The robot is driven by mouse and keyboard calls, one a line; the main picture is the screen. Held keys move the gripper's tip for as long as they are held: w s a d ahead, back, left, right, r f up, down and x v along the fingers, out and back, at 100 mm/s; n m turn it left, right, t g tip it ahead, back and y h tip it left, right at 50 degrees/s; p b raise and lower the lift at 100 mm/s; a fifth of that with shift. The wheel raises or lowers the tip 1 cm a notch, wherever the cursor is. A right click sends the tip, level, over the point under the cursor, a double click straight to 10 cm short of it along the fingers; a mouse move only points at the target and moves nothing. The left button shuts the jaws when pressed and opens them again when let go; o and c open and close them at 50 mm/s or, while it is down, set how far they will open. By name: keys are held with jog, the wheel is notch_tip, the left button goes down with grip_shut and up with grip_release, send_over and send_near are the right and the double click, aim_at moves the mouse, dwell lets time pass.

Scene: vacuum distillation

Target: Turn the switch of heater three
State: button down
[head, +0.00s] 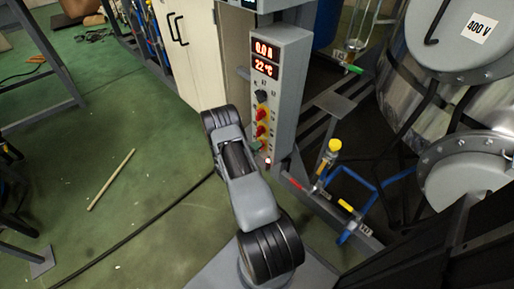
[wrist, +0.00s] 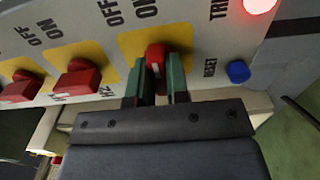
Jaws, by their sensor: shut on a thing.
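The control box (head: 292,75) stands upright in the head view with a column of red switches on yellow plates. In the wrist view my gripper (wrist: 158,75) has its two green fingers shut on the rightmost red switch (wrist: 155,54), one on each side of the knob. That switch's own label is hidden behind the fingers. Two other red switches, one in the middle (wrist: 78,79) and one at the left (wrist: 20,87), are untouched. In the head view my gripper (head: 257,149) is at the lower part of the box, and its fingertips are small there.
A blue reset button (wrist: 238,72) and a lit red trip lamp (wrist: 259,5) lie right of the held switch.

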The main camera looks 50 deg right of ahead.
jog(key=n+b, duration=0.1)
jog(key=n, duration=0.3)
jog(key=shift+n, duration=0.4)
jog(key=n, duration=0.4)
jog(key=shift+a+n, duration=0.1)
jog(key=shift+n, duration=0.2)
jog(key=n, duration=0.4)
jog(key=shift+n, duration=0.3)
jog(key=shift+f+n, duration=0.1)
jog(key=shift+n, duration=1.9)
jog(key=c, duration=1.1)
grip_release()
